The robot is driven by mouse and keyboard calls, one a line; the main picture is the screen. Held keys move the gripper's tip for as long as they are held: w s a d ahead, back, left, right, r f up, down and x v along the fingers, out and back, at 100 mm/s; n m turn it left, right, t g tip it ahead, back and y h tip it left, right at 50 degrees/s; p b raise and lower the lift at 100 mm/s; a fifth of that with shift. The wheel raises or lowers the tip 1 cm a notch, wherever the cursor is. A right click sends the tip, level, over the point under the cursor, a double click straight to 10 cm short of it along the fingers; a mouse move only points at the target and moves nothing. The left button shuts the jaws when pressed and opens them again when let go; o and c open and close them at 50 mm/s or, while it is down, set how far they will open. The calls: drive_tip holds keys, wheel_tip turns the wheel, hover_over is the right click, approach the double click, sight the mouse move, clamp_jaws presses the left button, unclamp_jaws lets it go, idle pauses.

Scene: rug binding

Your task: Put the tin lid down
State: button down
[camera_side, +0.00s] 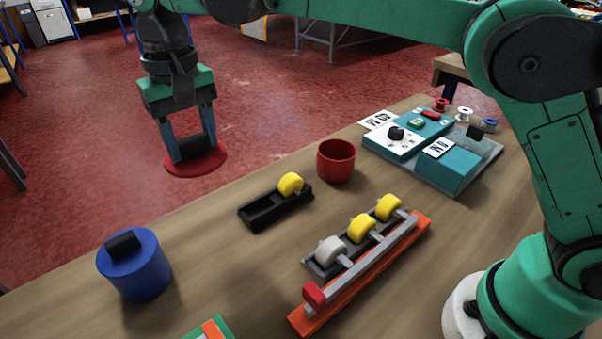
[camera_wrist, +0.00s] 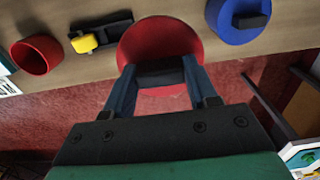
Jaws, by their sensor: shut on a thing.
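The red tin lid (camera_side: 196,167) is a flat round disc with a black block handle. My gripper (camera_side: 193,150) is shut on that handle, and the lid hangs in the air at the left of the side view, beyond the table's far edge in the picture. In the wrist view the lid (camera_wrist: 160,34) lies under the fingers (camera_wrist: 160,72), and the handle is between them. An open red tin (camera_side: 336,165) stands on the table to the right of the lid. It also shows at the left of the wrist view (camera_wrist: 38,56).
A blue tin (camera_side: 142,282) with a black-handled lid stands at the table's left. A black holder (camera_side: 262,212) carries a yellow roll. An orange-based rack (camera_side: 375,265) holds three rolls. A teal control box (camera_side: 453,169) stands behind. Bare table (camera_side: 205,240) lies between the blue tin and the holder.

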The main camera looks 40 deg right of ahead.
sight(220, 237)
wheel_tip(220, 237, down, 17)
drive_tip(key=shift+r, duration=0.1)
idle(0.4)
drive_tip(key=shift+c, duration=1.3)
unclamp_jaws()
